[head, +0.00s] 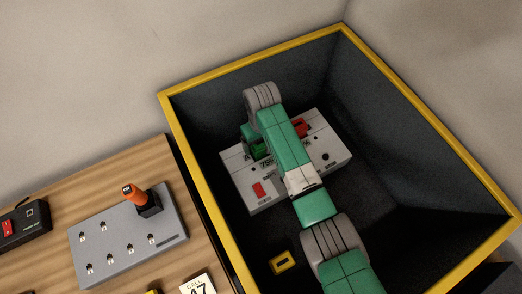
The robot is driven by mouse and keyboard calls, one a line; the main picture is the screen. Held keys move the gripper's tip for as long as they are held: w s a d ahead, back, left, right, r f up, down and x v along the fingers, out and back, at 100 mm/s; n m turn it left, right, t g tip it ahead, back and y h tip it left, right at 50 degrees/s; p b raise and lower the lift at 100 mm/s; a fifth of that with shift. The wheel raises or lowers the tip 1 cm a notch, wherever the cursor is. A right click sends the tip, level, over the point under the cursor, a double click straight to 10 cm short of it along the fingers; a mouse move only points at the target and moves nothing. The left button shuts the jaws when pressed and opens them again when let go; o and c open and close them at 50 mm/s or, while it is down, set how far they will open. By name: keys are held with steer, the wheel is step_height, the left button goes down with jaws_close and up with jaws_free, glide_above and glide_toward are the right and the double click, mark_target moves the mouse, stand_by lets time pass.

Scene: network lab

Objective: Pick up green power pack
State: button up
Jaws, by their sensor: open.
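A green block (260,148), which looks like the green power pack, sits at the upper left part of a pale grey unit (235,170) on the floor of a deep dark bin. Only part of the green block shows; my arm covers the rest and the middle of the unit. My arm reaches into the bin over the unit and bends at its far end beside the green block. My gripper is hidden behind the arm, so I cannot see its fingers or whether they touch anything.
The bin has a raised yellow rim (250,62). A red block (301,127) sits on the unit's right side and a red switch (259,189) on its front left. A yellow piece (283,262) lies on the bin floor. Left, a wooden bench (120,165) holds a grey joystick panel (110,252).

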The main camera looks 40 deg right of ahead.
step_height(320, 180, down, 3)
steer(key=shift+r+b, duration=0.1)
steer(key=shift+b, duration=0.2)
steer(key=shift+r, duration=0.1)
steer(key=shift+c, duration=0.2)
steer(key=c, duration=1.3)
step_height(320, 180, up, 10)
steer(key=p, duration=0.5)
